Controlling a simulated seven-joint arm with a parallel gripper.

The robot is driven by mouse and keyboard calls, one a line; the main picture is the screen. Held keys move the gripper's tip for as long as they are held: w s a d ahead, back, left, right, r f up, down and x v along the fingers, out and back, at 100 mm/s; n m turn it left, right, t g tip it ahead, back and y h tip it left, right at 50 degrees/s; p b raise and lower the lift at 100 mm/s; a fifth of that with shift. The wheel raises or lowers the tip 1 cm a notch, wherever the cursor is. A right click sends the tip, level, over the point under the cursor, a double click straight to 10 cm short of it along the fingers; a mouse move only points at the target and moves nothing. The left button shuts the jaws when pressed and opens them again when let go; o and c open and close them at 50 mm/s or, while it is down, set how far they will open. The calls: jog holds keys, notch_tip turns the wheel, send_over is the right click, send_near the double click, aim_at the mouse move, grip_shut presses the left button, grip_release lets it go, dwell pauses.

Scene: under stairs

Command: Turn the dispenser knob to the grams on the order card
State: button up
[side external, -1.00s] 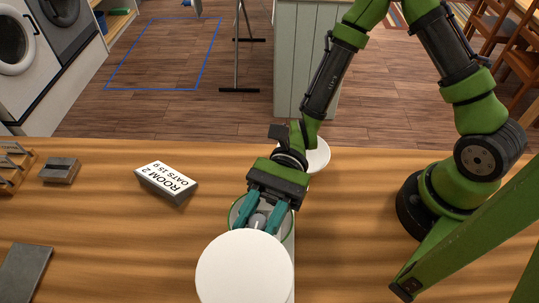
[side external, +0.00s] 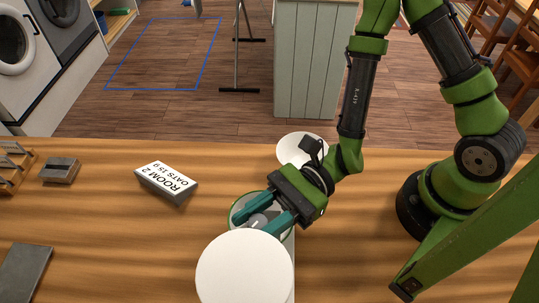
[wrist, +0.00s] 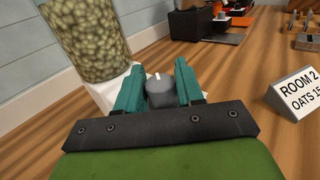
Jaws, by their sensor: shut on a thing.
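My gripper (side external: 262,216) is shut on the grey dispenser knob (side external: 258,221), with a teal finger on each side of it. In the wrist view the knob (wrist: 160,90) sits between the fingers, and a white pointer line shows on its top. The dial's green-edged ring (side external: 236,207) is partly hidden by the gripper, and I cannot read its marks. The dispenser's white round lid (side external: 245,270) is in front. In the wrist view its clear container (wrist: 85,40) is full of pale grains. The order card (side external: 166,182) reads "ROOM 2, OATS 15 g"; it also shows in the wrist view (wrist: 297,94).
A white bowl or plate (side external: 297,147) stands behind the gripper. A grey block (side external: 60,170), a wooden rack (side external: 14,168) and a dark slab (side external: 24,272) lie on the left of the wooden counter (side external: 110,240). The counter between card and slab is clear.

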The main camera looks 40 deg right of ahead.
jog(key=o, duration=0.9)
jog(key=shift+n+g, duration=0.3)
